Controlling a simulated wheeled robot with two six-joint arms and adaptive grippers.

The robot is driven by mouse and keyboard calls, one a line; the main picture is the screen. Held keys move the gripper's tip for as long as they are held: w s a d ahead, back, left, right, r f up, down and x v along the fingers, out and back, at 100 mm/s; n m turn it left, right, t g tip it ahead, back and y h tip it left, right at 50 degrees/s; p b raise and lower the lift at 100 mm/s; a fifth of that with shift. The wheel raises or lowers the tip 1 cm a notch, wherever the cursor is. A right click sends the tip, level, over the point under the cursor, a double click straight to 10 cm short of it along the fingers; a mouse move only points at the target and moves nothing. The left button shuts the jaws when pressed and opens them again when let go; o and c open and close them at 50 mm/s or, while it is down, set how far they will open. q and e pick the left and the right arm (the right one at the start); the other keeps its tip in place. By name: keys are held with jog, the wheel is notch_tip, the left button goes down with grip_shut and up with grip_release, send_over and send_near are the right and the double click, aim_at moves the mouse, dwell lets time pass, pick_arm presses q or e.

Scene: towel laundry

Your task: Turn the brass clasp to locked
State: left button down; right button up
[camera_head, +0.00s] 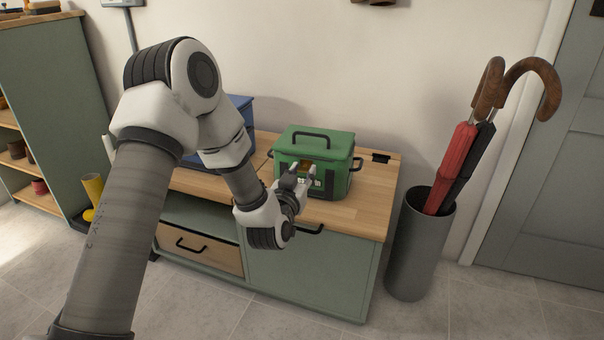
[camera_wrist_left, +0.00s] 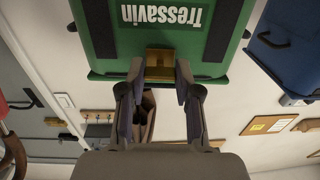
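A green lidded box (camera_head: 330,148) with a black handle on top stands on the wooden top of a low cabinet. The left wrist view shows its green front (camera_wrist_left: 150,58) upside down, with the label "Tressavin". The brass clasp (camera_wrist_left: 160,62) is at the front of the box, and a small part of it shows in the head view (camera_head: 306,164). My left gripper (camera_head: 297,177) is at the box front. In the left wrist view its fingertips (camera_wrist_left: 160,76) are on either side of the clasp; whether they touch it is unclear. My right gripper is not in view.
A blue box (camera_head: 240,108) stands left of the green one, partly behind my left arm. A grey bin (camera_head: 418,250) with umbrellas (camera_head: 462,150) stands right of the cabinet (camera_head: 312,275). Bare cabinet top (camera_head: 365,207) shows in front and right of the green box.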

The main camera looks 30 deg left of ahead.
pick_arm(q)
jog(key=shift+n, duration=0.4)
jog(key=n+p, duration=0.1)
jog(key=n, duration=1.1)
jog(key=shift+f+b, duration=0.1)
jog(key=shift+b, duration=0.2)
jog(key=n+b, duration=0.1)
jog(key=n, duration=0.4)
dwell(0.4)
jog(key=c, duration=0.8)
grip_release()
